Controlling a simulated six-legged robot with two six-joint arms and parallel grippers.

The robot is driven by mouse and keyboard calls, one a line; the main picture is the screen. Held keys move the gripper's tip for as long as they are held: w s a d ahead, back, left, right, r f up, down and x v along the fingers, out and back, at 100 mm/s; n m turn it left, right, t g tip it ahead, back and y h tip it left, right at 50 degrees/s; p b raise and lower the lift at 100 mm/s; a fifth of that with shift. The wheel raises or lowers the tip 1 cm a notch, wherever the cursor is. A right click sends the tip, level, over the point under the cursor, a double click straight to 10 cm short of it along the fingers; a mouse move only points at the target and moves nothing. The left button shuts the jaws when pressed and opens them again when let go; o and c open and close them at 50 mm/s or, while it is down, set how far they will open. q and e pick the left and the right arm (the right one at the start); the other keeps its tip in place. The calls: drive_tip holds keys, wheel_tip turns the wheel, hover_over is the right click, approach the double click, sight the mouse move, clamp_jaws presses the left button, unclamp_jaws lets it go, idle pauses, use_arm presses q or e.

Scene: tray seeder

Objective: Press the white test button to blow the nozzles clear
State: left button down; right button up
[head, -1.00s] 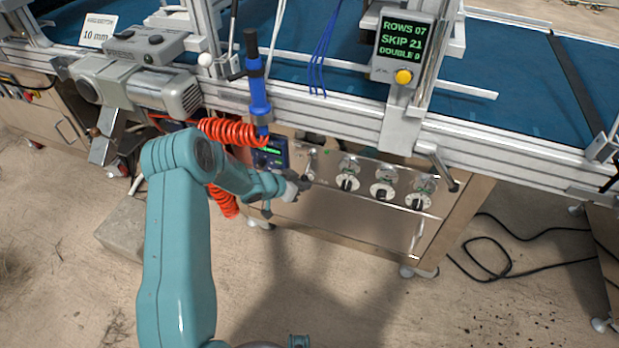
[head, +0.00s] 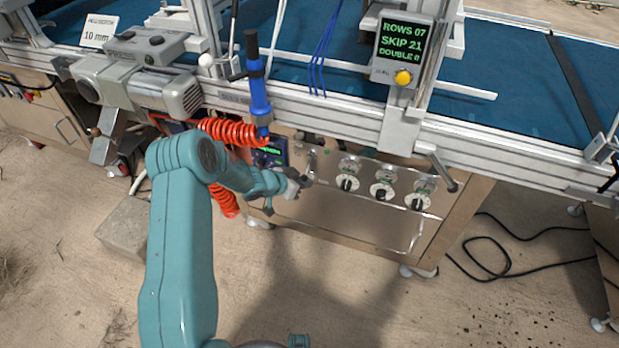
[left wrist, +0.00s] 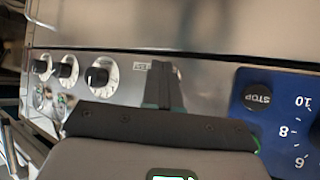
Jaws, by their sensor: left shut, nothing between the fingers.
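The steel control panel (head: 345,218) is under the machine's rail in the head view. My left gripper (head: 304,181) is shut and empty, close in front of the panel, left of the dials. In the left wrist view its shut fingers (left wrist: 163,85) point at the panel and partly cover a small label, whose letters look like TEST (left wrist: 142,66). No white button is clearly visible; the fingers hide the panel beside that label. I cannot tell whether the fingertips touch the panel. My right gripper is not in view.
Several dials (head: 383,190) are to the right of my gripper. A blue unit (head: 270,153) with a black STOP button (left wrist: 257,96) is beside it. A red coiled hose (head: 228,131) hangs nearby. The rail (head: 340,113) runs above the panel.

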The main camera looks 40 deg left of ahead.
use_arm(q)
drive_tip(key=shift+w+r, duration=0.1)
drive_tip(key=shift+w, duration=0.1)
drive_tip(key=shift+s, duration=0.15)
drive_tip(key=shift+s+d, duration=0.2)
drive_tip(key=shift+s, duration=0.6)
drive_tip(key=s, duration=0.2)
drive_tip(key=s+d+b, duration=0.1)
drive_tip(key=s, duration=0.2)
drive_tip(key=shift+d, duration=0.2)
drive_tip(key=shift+w, duration=0.1)
idle(0.6)
